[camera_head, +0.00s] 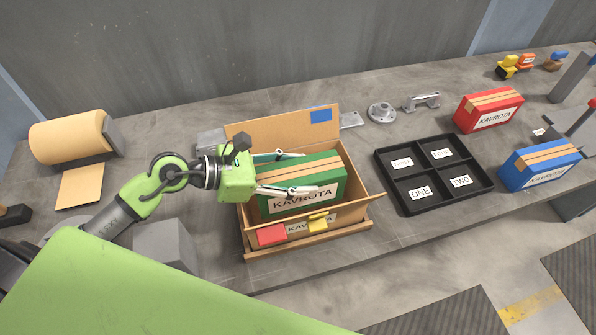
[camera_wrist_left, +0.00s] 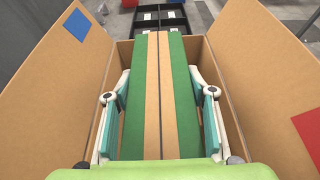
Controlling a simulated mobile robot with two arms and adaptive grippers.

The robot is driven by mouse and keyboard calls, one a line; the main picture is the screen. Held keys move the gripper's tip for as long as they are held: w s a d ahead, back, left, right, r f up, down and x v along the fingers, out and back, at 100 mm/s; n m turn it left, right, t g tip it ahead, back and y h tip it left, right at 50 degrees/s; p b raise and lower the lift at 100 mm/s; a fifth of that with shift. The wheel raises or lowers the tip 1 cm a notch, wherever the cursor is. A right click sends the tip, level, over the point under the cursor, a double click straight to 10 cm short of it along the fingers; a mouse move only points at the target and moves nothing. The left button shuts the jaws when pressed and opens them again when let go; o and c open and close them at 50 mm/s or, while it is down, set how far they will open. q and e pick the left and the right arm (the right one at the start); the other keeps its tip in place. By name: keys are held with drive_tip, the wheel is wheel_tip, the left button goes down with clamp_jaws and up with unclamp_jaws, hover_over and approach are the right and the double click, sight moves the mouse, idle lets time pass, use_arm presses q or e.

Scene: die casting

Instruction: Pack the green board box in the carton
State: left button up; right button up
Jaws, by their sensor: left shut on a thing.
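The green board box (camera_head: 312,185), with tan tape bands and a KAVROTA label, is inside the open carton (camera_head: 352,212), its top showing above the front wall. My left gripper (camera_head: 303,172) is shut on the box, one finger along each long side. In the left wrist view the green box (camera_wrist_left: 178,95) lies lengthwise between the fingers of my left gripper (camera_wrist_left: 160,95), with the carton's walls around it. The carton's flaps stand open. Whether the box touches the carton floor is hidden. My right gripper is not in view.
A black tray (camera_head: 436,193) with numbered compartments stands right of the carton. A red box (camera_head: 488,105) and a blue box (camera_head: 541,165) stand farther right. A tan paper roll (camera_head: 68,136) is at the left. Grey metal parts (camera_head: 381,112) lie behind the carton.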

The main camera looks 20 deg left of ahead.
use_arm(q)
drive_tip(key=o, duration=1.9)
drive_tip(key=shift+r, duration=0.15)
drive_tip(key=shift+o, duration=0.2)
